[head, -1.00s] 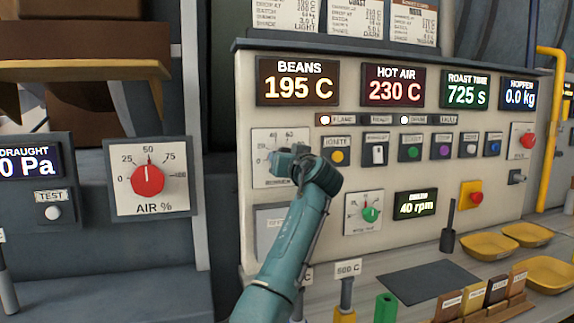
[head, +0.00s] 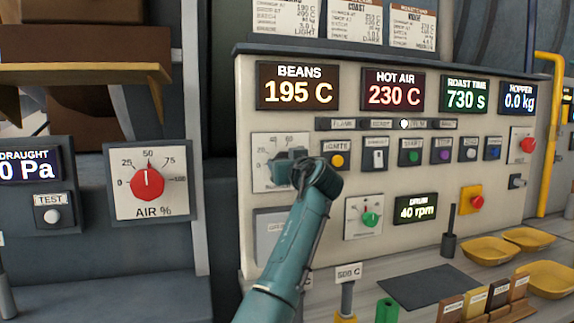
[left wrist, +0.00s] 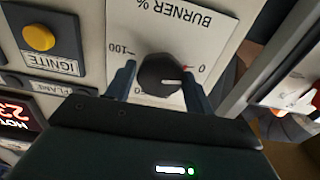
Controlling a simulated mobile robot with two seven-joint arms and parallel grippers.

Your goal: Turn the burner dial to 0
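The burner dial (left wrist: 160,75) is a black round knob on a white plate marked BURNER %. The plate appears upside down in the left wrist view. Its white pointer line points right and slightly down, close to the 0 label (left wrist: 202,68) and its red mark. My left gripper (left wrist: 159,69) has one finger on each side of the knob, apart, with only slivers of gap at the knob's sides. In the head view the burner plate (head: 262,143) is partly hidden behind my left gripper (head: 278,171). My right gripper is not in view.
The yellow IGNITE button (head: 337,160) is just right of the burner plate. A green-knobbed dial (head: 371,218) sits below it. The red air dial (head: 147,184) is on a separate panel at left. Yellow trays (head: 487,250) and a dark mat (head: 428,286) lie on the counter.

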